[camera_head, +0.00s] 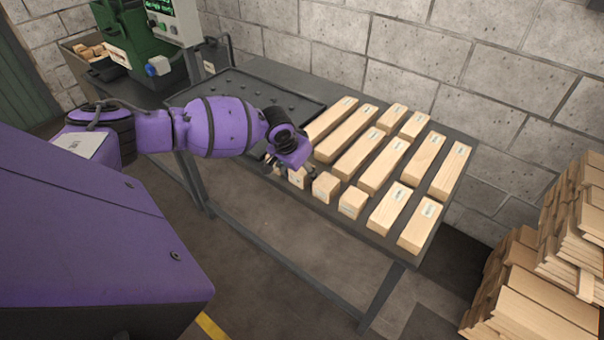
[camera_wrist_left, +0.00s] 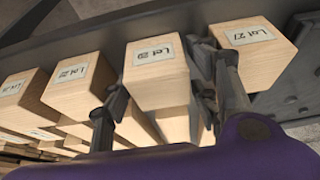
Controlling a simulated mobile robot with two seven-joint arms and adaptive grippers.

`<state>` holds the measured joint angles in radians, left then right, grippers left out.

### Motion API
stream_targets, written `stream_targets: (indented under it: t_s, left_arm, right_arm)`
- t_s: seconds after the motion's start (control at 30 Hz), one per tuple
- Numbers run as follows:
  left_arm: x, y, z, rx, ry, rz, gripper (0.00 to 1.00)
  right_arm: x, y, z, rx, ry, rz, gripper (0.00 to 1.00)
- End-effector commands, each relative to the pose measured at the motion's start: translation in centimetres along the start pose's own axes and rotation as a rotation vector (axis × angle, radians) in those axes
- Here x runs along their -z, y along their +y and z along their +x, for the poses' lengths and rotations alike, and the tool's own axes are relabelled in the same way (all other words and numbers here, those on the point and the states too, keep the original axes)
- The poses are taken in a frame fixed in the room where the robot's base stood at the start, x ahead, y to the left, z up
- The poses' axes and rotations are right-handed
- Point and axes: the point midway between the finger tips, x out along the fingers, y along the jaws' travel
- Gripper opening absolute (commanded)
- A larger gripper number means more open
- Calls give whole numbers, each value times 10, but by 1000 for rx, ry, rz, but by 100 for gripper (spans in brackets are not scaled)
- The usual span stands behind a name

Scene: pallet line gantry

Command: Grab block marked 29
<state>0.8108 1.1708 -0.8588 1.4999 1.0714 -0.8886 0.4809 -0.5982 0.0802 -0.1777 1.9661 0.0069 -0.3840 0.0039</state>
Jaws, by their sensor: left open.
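The block marked Lot 29 (camera_wrist_left: 158,82) is a pale wooden block with a white label, in the middle of the left wrist view. My left gripper (camera_wrist_left: 168,100) is open, with one finger on each side of this block. The right finger is in the gap towards the Lot 27 block (camera_wrist_left: 262,58). I cannot tell whether the fingers touch the wood. In the head view my left gripper (camera_head: 288,172) is low over the front row and partly hides a small block (camera_head: 298,179), which seems to be Lot 29. My right gripper is not in view.
More labelled blocks, short and long, stand close together on the dark table (camera_head: 405,258). A dark tray (camera_head: 235,85) is at the table's left. A block wall is behind, and stacked boards (camera_head: 540,285) stand at the right.

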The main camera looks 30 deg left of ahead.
Motion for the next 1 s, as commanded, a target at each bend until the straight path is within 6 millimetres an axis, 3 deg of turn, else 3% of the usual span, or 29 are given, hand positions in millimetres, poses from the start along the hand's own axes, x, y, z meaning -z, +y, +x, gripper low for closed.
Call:
stream_targets:
  t_s: [0.27,0.53,0.83,1.0]
  left_arm:
    - [0,0,3,1,1,1,53]
    - [0,0,3,1,1,1,18]
    - [1,0,1,0,1,1,17]
    - [6,0,-11,0,2,1,17]
  right_arm:
    - [5,3,3,1,9,-14,40]
    - [1,4,3,0,2,-16,40]
    - [-4,2,2,-1,-6,-6,40]
    - [-4,0,3,-1,-6,1,40]
